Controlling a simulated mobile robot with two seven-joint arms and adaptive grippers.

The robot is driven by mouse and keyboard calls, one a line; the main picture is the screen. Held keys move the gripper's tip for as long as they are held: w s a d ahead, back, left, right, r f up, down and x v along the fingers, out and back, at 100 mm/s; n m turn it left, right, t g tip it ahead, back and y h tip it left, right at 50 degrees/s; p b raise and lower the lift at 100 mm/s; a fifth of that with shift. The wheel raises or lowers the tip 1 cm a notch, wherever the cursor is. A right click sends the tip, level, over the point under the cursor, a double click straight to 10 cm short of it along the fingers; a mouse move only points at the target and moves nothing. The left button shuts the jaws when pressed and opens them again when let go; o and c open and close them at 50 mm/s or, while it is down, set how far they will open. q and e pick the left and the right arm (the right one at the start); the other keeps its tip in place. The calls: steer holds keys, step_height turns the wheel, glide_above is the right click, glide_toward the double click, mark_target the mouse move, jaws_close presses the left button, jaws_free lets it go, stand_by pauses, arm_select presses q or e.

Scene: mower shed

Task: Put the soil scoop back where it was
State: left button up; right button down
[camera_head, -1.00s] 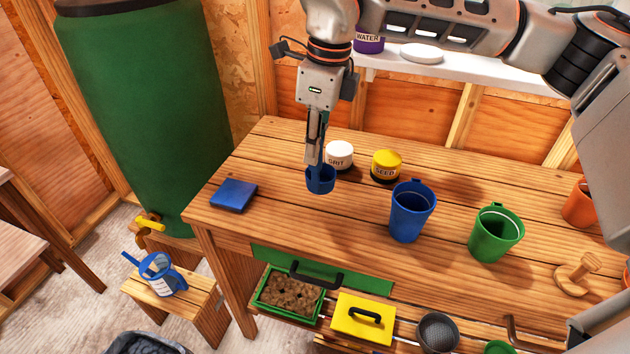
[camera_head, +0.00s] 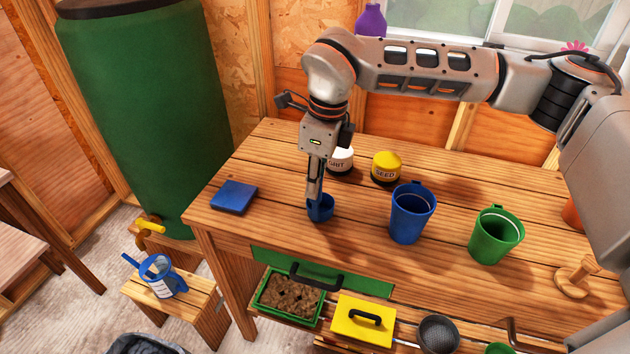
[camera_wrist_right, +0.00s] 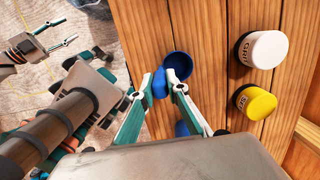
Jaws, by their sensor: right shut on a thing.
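The soil scoop (camera_head: 321,208) is a small blue cup at the front left of the wooden workbench (camera_head: 275,165). My right gripper (camera_head: 315,198) points down and is shut on it, with the scoop at or just above the bench top; contact is unclear. In the right wrist view the scoop (camera_wrist_right: 179,64) shows between and beyond the fingertips (camera_wrist_right: 164,88). My left gripper (camera_wrist_right: 70,46) shows only in that wrist view, at the upper left, with its fingers apart and empty.
A blue block (camera_head: 234,196) lies left of the scoop. The grit jar (camera_head: 341,160) and seed jar (camera_head: 386,167) stand behind it. A blue cup (camera_head: 411,213) and a green cup (camera_head: 496,235) stand to the right. The bench's front edge is close.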

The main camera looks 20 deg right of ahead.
steer(key=shift+f, duration=0.2)
steer(key=c, duration=2)
jaws_free()
steer(key=shift+r, duration=0.1)
steer(key=r, duration=0.8)
steer(key=s+d+r, duration=0.1)
steer(key=r, duration=0.3)
steer(key=shift+d+r, duration=0.1)
